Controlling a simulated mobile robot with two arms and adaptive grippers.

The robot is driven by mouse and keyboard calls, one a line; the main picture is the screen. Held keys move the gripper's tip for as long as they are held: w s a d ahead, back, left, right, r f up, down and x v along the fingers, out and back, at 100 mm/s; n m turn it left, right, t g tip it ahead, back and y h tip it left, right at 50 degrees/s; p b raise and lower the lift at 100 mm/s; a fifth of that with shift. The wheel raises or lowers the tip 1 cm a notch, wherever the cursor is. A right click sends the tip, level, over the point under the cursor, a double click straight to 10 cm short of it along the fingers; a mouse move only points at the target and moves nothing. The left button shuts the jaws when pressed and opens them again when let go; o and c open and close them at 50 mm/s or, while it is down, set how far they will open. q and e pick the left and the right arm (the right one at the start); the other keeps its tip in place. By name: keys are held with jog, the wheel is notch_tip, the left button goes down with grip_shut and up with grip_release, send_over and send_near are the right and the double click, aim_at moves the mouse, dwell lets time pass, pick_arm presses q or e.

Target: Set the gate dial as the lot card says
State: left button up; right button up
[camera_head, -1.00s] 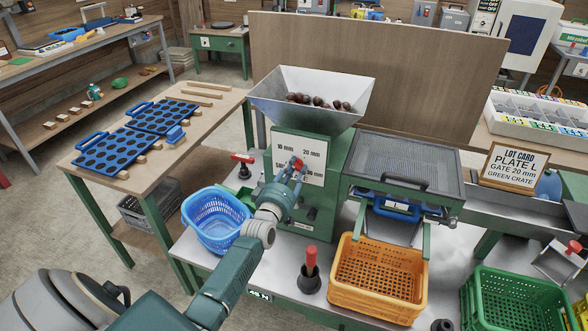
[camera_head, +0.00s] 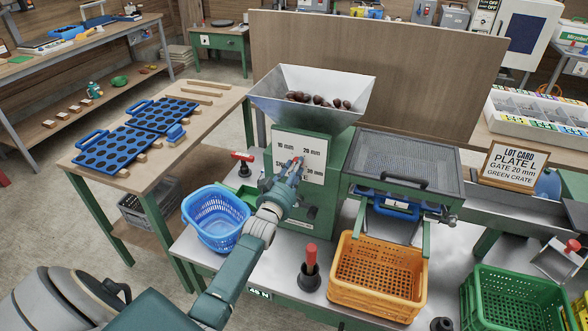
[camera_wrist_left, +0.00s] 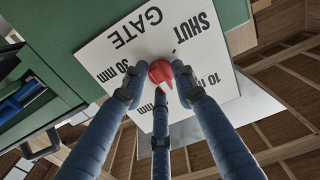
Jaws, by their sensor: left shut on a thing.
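The lot card (camera_head: 513,164) on the right reads "PLATE L, GATE 20 mm, GREEN CRATE". The gate dial's white plate (camera_head: 311,150) is on the green machine's front, below the hopper. In the left wrist view the plate (camera_wrist_left: 120,60) appears turned over, with SHUT, 10 mm, 30 mm and GATE legible; a finger partly covers another mark ending in "mm". My left gripper (camera_head: 292,168) is shut on the red dial knob (camera_wrist_left: 161,72), its fingers around it. My right gripper is out of view.
The hopper (camera_head: 270,92) above holds several chestnuts. An orange crate (camera_head: 372,300) and a green crate (camera_head: 515,310) are to the right.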

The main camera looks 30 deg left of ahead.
pick_arm(q)
jog(key=shift+d+f+m+b, duration=0.15)
jog(key=shift+m+b, duration=0.3)
jog(key=shift+m, duration=1.65)
jog(key=shift+d+r+m+b, duration=0.1)
jog(key=shift+m+b, duration=0.3)
jog(key=shift+m, duration=1.7)
jog(key=shift+f, duration=0.2)
jog(key=o, duration=1)
jog(key=shift+d, duration=0.1)
jog(key=shift+c, duration=0.2)
jog(key=v, duration=1.2)
jog(key=shift+f, duration=0.1)
